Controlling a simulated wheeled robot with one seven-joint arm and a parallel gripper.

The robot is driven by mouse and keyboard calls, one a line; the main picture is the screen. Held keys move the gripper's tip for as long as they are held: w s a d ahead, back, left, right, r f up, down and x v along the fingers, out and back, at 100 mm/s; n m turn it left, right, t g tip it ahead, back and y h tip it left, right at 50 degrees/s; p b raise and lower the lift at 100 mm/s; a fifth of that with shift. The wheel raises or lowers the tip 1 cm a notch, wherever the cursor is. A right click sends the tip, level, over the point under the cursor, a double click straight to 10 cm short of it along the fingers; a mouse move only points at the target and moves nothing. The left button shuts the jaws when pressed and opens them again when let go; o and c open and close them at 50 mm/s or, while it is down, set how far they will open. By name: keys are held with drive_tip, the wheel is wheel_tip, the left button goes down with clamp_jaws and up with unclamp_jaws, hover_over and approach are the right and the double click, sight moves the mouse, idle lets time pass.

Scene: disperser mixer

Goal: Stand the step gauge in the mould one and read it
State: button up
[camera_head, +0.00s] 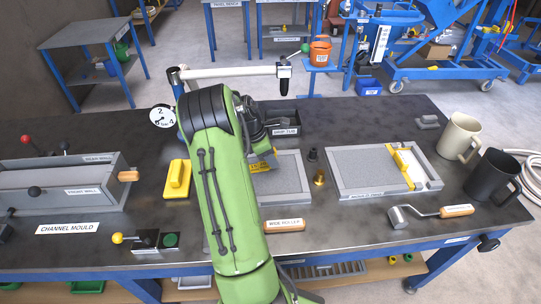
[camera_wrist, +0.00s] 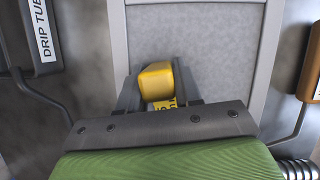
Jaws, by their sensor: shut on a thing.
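My gripper (camera_wrist: 157,88) is shut on a yellow block with dark markings, which I take for the step gauge (camera_wrist: 156,77). In the head view the yellow gauge (camera_head: 263,161) shows below my wrist, over the grey-filled middle mould (camera_head: 303,190). I cannot tell whether its lower end touches the fill, and its marks are too small to read. My green arm hides the mould's left part. In the wrist view the mould's pale rim (camera_wrist: 116,45) runs along the gauge's left. A second framed mould (camera_head: 372,193) lies to the right, with a yellow bar (camera_head: 401,165) across it; its label is unclear.
A drip tub (camera_head: 286,138) stands behind the middle mould. A yellow float (camera_head: 178,180) and channel mould (camera_head: 70,188) are at left. A brass piece (camera_head: 319,178) stands between the moulds. A small roller (camera_head: 425,214) and two mugs (camera_head: 459,137) are at right.

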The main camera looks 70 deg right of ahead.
drive_tip(key=shift+f, duration=0.15)
idle(0.3)
drive_tip(key=o, duration=1.1)
drive_tip(key=shift+o, duration=0.2)
drive_tip(key=p+v, duration=0.5)
drive_tip(key=v, duration=1)
drive_tip(key=shift+w+r, duration=0.15)
drive_tip(key=shift+r, duration=0.2)
drive_tip(key=shift+a, duration=0.1)
